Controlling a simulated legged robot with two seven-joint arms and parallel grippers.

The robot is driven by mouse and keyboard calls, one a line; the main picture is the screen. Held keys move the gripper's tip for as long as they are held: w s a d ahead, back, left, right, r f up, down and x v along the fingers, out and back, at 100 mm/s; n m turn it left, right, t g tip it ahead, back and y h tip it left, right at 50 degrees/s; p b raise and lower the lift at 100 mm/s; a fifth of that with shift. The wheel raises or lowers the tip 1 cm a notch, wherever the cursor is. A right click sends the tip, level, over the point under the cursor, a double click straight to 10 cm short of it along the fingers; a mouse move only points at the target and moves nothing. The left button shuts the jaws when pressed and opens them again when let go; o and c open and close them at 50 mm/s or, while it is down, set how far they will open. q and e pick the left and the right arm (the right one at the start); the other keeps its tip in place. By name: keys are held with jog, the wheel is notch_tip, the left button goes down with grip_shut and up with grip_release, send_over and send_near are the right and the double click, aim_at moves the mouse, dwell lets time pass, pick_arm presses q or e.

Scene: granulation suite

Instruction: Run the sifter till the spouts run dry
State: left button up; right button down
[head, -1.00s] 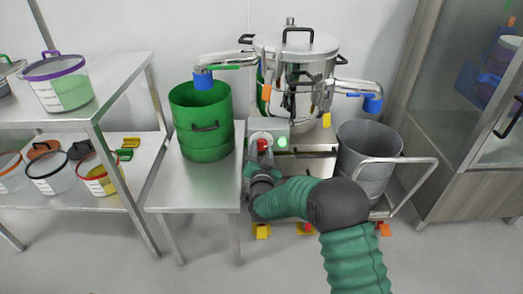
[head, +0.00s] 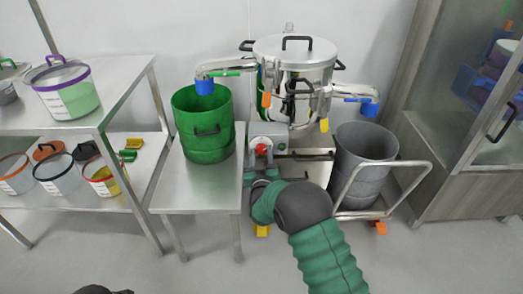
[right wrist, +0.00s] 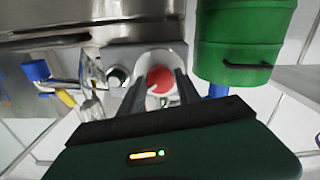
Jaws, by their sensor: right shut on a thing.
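The steel sifter (head: 312,52) stands on a wheeled frame against the wall. Its left spout (head: 205,86) has a blue end above the green drum (head: 207,147). Its right spout (head: 368,108) has a blue end above the grey bin (head: 360,178). No falling material can be made out at either spout. My right gripper (head: 260,160) is at the control box (head: 270,131), shut on the red knob (right wrist: 160,79), which sits between its fingers in the right wrist view. A round lamp or button (right wrist: 118,76) beside it looks unlit. My left gripper is out of view.
A steel table (head: 196,187) holds the green drum. Shelving (head: 125,90) at left carries lidded tubs (head: 67,90). A glass-fronted cabinet (head: 455,170) stands at right. Floor in front is open.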

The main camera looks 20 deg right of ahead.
jog(key=n+p, duration=0.3)
jog(key=n, duration=0.2)
jog(key=shift+a+r+n, duration=0.1)
jog(key=shift+r+n, duration=0.05)
jog(key=shift+n, duration=0.25)
jog(key=n+p, duration=0.2)
jog(key=n, duration=0.2)
jog(key=shift+n, duration=0.3)
jog(key=shift+f, duration=0.2)
jog(key=c, duration=0.9)
grip_release()
jog(key=shift+o, duration=0.2)
